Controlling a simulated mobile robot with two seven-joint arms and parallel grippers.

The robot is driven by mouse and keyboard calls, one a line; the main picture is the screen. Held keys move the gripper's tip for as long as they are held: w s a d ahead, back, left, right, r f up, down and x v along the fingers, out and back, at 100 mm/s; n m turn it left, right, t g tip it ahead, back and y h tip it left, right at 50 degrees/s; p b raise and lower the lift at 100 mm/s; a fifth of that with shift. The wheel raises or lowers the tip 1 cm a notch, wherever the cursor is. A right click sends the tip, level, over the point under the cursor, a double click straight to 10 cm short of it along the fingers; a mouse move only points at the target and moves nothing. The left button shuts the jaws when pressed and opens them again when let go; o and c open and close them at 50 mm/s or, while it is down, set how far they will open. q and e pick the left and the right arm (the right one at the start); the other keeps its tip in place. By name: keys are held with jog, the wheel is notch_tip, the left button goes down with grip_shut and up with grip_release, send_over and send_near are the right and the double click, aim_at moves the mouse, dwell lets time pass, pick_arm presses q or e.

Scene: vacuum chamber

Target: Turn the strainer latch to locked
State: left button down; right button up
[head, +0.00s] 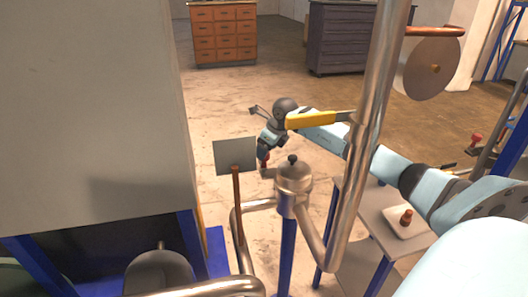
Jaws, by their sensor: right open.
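The strainer appears to be the metal pot (294,178) with a black-knobbed lid, on a blue post in the middle of the head view. A small red piece (263,157) at its left side may be the latch; it is too small to read its position. My right arm reaches in from the right, passes behind the tall pipe and bends down beside the pot. My right gripper (264,149) is open, at or just above the red piece. I cannot tell whether they touch. My left gripper is not in view.
A tall steel pipe (371,130) with a yellow lever (312,120) stands before my right arm. A grey plate (234,156) on a rusty stem is left of the pot. A large grey cabinet (85,100) blocks the left. A small table (370,215) stands right.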

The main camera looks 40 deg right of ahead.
jog(key=shift+x, duration=1.3)
grip_shut()
